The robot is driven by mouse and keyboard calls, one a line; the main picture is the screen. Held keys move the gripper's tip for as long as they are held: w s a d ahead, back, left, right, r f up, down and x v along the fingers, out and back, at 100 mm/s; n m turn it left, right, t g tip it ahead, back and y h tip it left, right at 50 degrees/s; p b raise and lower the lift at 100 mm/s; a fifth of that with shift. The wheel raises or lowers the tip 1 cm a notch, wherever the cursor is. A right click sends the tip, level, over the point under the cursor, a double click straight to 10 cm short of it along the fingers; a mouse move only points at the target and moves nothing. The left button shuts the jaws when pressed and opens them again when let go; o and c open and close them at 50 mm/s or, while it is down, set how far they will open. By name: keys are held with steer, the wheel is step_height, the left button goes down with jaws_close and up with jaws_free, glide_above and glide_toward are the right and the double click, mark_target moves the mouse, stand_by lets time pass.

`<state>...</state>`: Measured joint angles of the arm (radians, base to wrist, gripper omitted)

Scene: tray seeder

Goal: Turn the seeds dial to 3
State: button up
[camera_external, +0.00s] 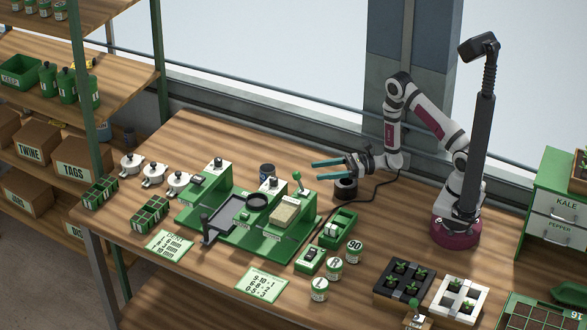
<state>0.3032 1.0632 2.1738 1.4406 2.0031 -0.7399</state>
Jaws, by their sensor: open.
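The green tray seeder (262,240) stands in the middle of the wooden table. It has a white-faced post with a small dark knob (217,163) at its back left, and a similar one (271,184) near its middle. The markings are too small to read, so I cannot tell which is the seeds dial or where it points. My gripper (325,170) is open and empty, its two teal fingers pointing left. In the picture it lies above and right of the middle knob, apart from the seeder. The arm reaches in from the right.
A green-knobbed lever (297,178) rises at the seeder's back right, below my gripper in the picture. A black round object (345,188) and a cable lie nearby. Round tins (319,289), a switch box (311,261) and seedling trays (406,281) stand in front. Cards (262,285) lie flat.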

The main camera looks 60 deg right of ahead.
mark_target(273, 177)
steer(key=x, duration=1.5)
steer(key=shift+f, duration=0.2)
steer(key=shift+w+n+g+y, duration=0.3)
steer(key=shift+g, duration=0.1)
steer(key=v, duration=1.6)
step_height(273, 177, up, 17)
steer(key=s+d+f+n+g+h, duration=0.1)
steer(key=s+f+n+g+h, duration=0.1)
steer(key=s+f+n+g, duration=0.25)
steer(key=s+d+f+n+g+h, duration=0.1)
steer(key=d+f+n+g+h, duration=0.15)
steer(key=f+n+g, duration=0.4)
steer(key=d+f+h, duration=0.4)
steer(key=d, duration=0.1)
steer(key=shift+d+f+t, duration=0.1)
steer(key=shift+d+t, duration=0.15)
steer(key=shift+t, duration=0.15)
steer(key=w+d+n+t+h, duration=0.1)
steer(key=w+d+n+h, duration=0.2)
steer(key=d, duration=0.5)
steer(key=shift+w+d+r+t+h, duration=0.15)
steer(key=shift+w+r+t+h, duration=0.3)
steer(key=shift+w+h, duration=0.45)
